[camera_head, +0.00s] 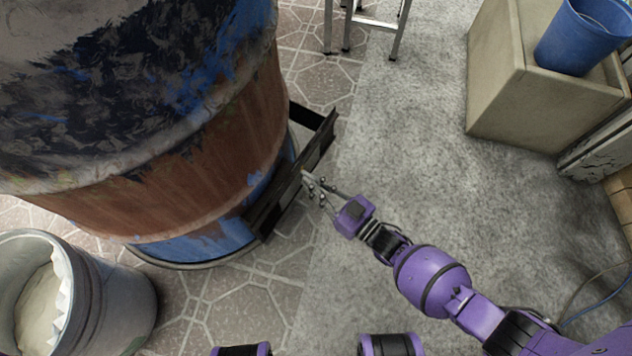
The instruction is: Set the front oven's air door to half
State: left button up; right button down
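The barrel oven (215,160) stands at the left, a drum with rusty brown, blue and dark flaking paint. A black metal air door assembly (290,183) sits low on its right side, with a long slanted plate and a bracket at the far end. My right gripper (313,184) is at the outer face of this plate, its thin fingers pointing at it. The fingers look a little apart, but they are too small to tell whether they touch or hold a part of the door. The door's opening is hidden from this angle. My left gripper is not in view.
A grey bin (125,305) with pale contents stands at lower left, near the barrel. A blue bucket (580,40) sits on a beige block (497,75) at upper right. Metal legs (374,22) stand at the top. The grey floor right of the barrel is clear.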

jog(key=c, duration=1.8)
grip_release()
jog(key=shift+d, duration=0.1)
jog(key=shift+c, duration=0.2)
jog(key=shift+s+d, duration=0.1)
jog(key=shift+s, duration=0.1)
jog(key=v, duration=1.1)
jog(key=shift+s+d, duration=0.2)
